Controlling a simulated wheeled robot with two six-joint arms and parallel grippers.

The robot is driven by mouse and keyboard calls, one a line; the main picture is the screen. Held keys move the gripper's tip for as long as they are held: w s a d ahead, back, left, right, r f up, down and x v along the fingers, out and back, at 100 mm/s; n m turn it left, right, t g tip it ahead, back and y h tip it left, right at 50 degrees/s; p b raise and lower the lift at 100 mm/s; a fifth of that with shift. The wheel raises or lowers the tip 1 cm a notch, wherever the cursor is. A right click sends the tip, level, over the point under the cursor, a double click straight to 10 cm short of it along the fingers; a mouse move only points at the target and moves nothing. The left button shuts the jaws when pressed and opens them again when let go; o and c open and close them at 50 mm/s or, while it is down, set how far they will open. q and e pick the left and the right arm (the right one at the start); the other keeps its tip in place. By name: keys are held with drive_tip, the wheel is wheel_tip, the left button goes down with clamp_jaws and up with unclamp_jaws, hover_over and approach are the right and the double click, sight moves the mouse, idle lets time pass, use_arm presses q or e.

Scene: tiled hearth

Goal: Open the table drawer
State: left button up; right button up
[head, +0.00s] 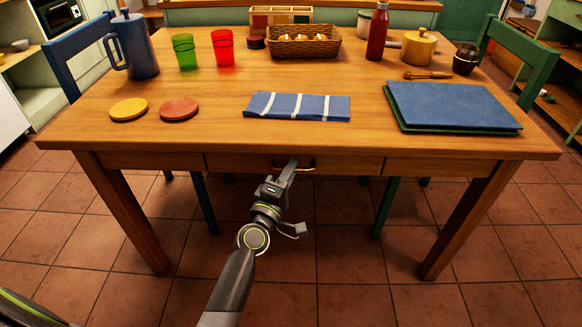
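The wooden table (215,105) fills the middle of the head view. Its drawer front (345,166) sits in the middle of the near apron and looks flush with it. A small brass handle (307,169) is on the drawer front, partly hidden by my gripper. Whether the fingers are closed around the handle cannot be made out.
Chairs stand left and right. The tiled floor before the drawer is clear besides my arm.

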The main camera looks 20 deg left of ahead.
use_arm(q)
drive_tip(key=shift+w+r, duration=0.1)
drive_tip(key=shift+w, duration=0.4)
use_arm(e)
drive_tip(key=shift+f, duration=0.1)
drive_tip(key=shift+d, duration=0.1)
use_arm(q)
clamp_jaws()
drive_tip(key=shift+s, duration=0.1)
